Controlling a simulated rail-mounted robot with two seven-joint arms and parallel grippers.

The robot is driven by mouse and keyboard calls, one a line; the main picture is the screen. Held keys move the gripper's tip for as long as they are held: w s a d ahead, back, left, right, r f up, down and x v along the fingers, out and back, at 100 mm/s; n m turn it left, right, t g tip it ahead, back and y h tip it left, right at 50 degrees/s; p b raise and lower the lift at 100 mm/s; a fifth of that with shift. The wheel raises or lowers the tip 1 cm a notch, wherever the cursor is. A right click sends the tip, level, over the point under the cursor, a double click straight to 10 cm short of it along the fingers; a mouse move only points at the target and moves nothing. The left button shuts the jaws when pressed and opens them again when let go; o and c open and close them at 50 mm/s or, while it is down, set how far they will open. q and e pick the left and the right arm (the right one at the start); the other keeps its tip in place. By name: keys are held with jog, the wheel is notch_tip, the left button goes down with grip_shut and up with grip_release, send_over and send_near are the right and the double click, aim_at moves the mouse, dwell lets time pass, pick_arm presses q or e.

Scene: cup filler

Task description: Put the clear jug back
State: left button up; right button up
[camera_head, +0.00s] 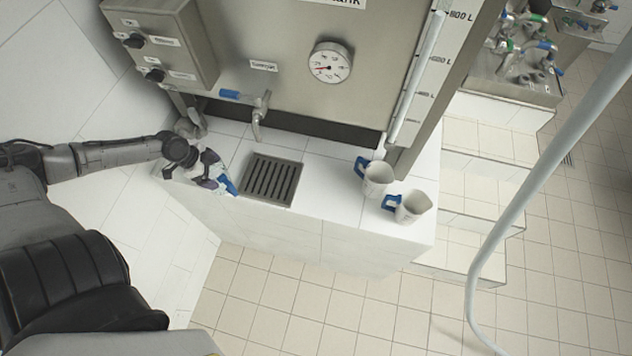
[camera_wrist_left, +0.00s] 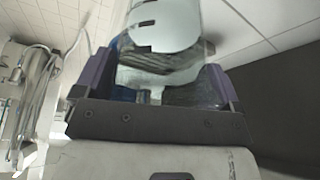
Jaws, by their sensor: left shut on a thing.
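My left gripper (camera_head: 208,170) is shut on the clear jug (camera_head: 229,186) at the left end of the white tiled counter, left of the drain grate. In the head view the gripper covers much of the jug; its blue part and some clear wall show. In the left wrist view the clear jug (camera_wrist_left: 165,68) sits between the two fingers of the gripper (camera_wrist_left: 158,88), with a pale band with dark marks above. I cannot tell whether the jug touches the counter. My right gripper is not in view.
A steel tank with a gauge (camera_head: 330,62) and a blue-handled tap (camera_head: 260,115) stands behind the counter. The drain grate (camera_head: 271,180) is empty. The counter between grate and jugs is clear.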

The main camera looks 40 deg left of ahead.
pick_arm(q)
jog(key=w+d+r+m+h+p, duration=0.1)
jog(key=w+d+r+m, duration=0.15)
jog(key=d, duration=0.55)
jog(key=w+d+r+m+p, duration=0.1)
jog(key=w+d+r+p, duration=0.2)
jog(key=d, duration=0.4)
jog(key=w+d+r+g+b, duration=0.1)
jog(key=w+d+r+b, duration=0.2)
jog(key=w+d, duration=1.7)
jog(key=a+f+p, duration=0.2)
jog(key=a+f, duration=0.8)
jog(key=f, duration=0.1)
jog(key=shift+s+a+m+p, duration=0.15)
jog(key=shift+a+m+p, duration=0.1)
jog(key=shift+m+p, duration=0.1)
jog(key=shift+f, duration=0.15)
jog(key=o, duration=0.9)
jog(key=shift+c, duration=0.2)
